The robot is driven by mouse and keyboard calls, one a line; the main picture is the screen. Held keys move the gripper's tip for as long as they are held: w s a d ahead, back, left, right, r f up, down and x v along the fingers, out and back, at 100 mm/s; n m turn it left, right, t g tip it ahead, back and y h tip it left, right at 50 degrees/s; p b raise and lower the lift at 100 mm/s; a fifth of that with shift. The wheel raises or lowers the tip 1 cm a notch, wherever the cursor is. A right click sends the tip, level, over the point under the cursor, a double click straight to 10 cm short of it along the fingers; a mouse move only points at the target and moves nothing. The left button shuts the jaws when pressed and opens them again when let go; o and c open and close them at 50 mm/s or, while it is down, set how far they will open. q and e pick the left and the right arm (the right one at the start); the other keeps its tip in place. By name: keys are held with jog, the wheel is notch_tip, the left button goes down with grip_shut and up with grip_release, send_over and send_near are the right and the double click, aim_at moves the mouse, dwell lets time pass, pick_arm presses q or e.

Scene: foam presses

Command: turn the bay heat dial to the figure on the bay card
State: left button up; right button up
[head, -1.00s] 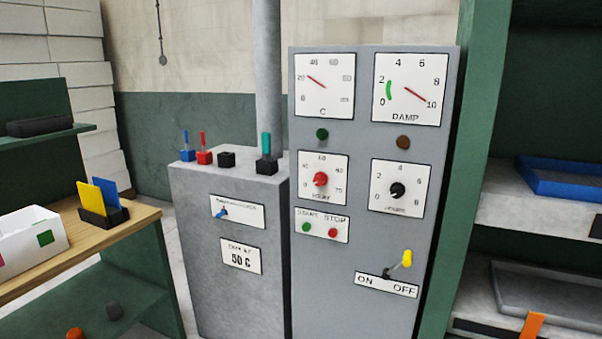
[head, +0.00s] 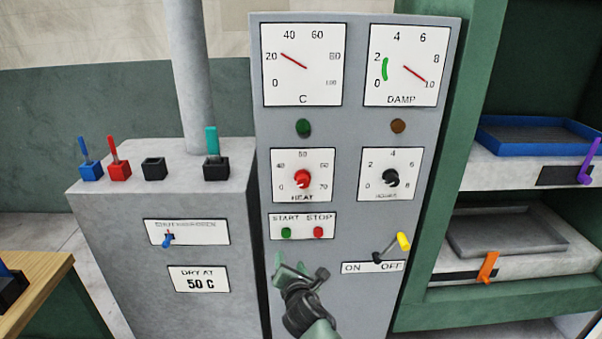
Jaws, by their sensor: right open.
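The red heat dial (head: 302,179) sits on a white plate marked HEAT, with figures including 40, 50 and 70, on the grey control panel (head: 262,130). Where its pointer stands is too small to tell. The bay card (head: 199,280) reads "DRY AT 50 C" and is on the front of the lower grey cabinet. My right gripper (head: 299,270) is in front of the panel, below the START and STOP buttons (head: 302,232). It is open, empty and apart from the dial. My left gripper is not in view.
The hours dial (head: 391,179) is right of the heat dial. A yellow-tipped ON/OFF lever (head: 402,242) sticks out below it. Blue and grey trays (head: 545,138) are on shelves at the right. Coloured levers (head: 118,165) stand on the cabinet top.

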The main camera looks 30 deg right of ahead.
aim_at(303, 183)
jog(key=d+r+n+t+h+p, duration=0.1)
jog(key=d+r+n+h, duration=0.1)
jog(key=r, duration=0.8)
jog(key=d+r+n+t+h, duration=0.1)
jog(key=d+r, duration=0.2)
jog(key=r, duration=0.7)
jog(key=p+x, duration=0.1)
jog(key=x, duration=0.6)
jog(key=shift+w, duration=0.25)
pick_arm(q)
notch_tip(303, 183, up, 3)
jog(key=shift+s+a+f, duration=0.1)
pick_arm(e)
grip_shut()
